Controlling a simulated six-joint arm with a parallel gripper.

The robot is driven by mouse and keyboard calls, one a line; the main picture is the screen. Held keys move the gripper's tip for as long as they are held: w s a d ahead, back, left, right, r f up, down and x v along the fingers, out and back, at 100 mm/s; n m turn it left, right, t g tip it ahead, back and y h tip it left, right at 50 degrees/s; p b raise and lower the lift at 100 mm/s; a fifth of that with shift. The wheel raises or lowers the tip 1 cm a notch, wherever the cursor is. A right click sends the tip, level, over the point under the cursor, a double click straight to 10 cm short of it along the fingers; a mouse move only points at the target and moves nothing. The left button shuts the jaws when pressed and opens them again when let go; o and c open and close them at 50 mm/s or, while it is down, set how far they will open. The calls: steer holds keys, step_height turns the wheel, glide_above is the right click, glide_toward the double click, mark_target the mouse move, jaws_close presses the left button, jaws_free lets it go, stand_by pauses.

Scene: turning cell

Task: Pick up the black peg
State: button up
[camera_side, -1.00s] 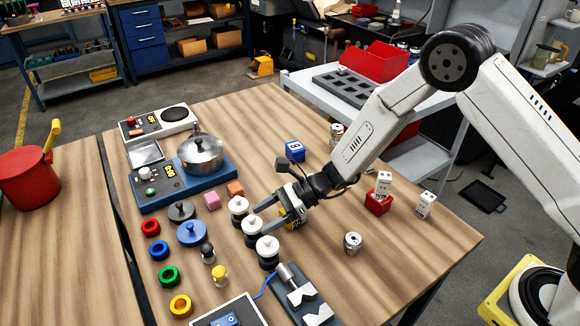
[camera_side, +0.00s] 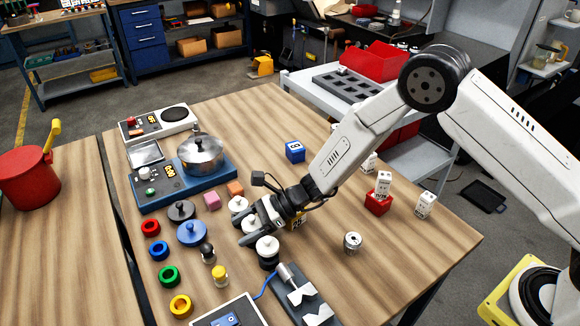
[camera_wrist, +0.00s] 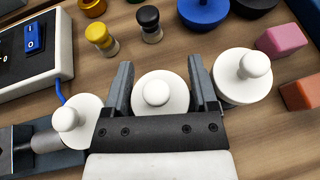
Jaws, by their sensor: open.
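The black peg (camera_side: 208,254) stands upright on the wooden table, a dark rounded top on a pale base. In the wrist view the black peg (camera_wrist: 150,22) shows beyond my fingertips, at the top centre. My gripper (camera_side: 245,229) is open, up and to the right of the peg in the side view, apart from it. In the wrist view my gripper's (camera_wrist: 160,72) fingers lie either side of a white knobbed piece (camera_wrist: 154,92); I cannot tell whether they touch it.
Another white knobbed piece (camera_wrist: 242,75) is right of my fingers, and one is on the left (camera_wrist: 75,120). A yellow peg (camera_side: 220,275) stands near the black one. Coloured rings lie further left, with a blue lidded disc (camera_side: 192,233) behind. A grey vise-like block (camera_side: 302,300) is in front.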

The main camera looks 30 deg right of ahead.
jaws_close()
stand_by(0.3)
steer(key=shift+r, duration=0.1)
steer(key=shift+r, duration=0.65)
steer(key=s+d+r, duration=0.6)
steer(key=s+r, duration=0.5)
steer(key=s, duration=0.1)
steer(key=shift+s+r, duration=0.3)
stand_by(0.3)
